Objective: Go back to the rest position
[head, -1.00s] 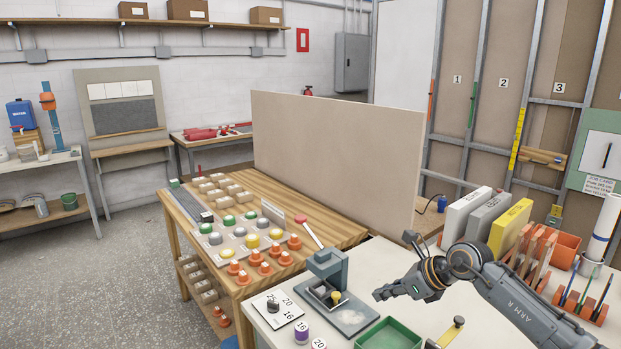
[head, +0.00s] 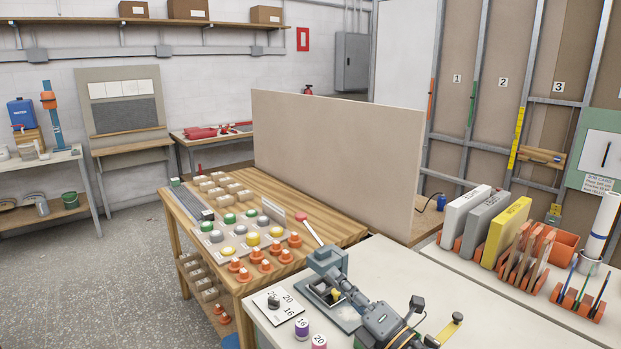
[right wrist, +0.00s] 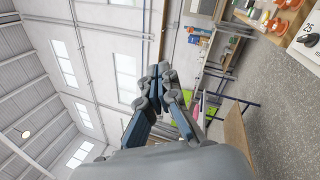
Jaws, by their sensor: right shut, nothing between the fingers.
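My right gripper (head: 342,284) shows in the head view over the front of the pale worktop, overlapping the small grey fixture (head: 326,260) in the picture; I cannot tell whether they touch. In the right wrist view (right wrist: 160,78) its two fingers meet at the tips, shut with nothing between them. That camera looks sideways toward the room's wall and ceiling. My right arm comes in from the bottom of the head view. My left gripper is in neither view.
The pale worktop (head: 500,310) has a bare stretch right of my arm. A number card (head: 279,303) and purple-capped weights (head: 302,328) stand left of it. A tall beige panel (head: 335,160) stands behind.

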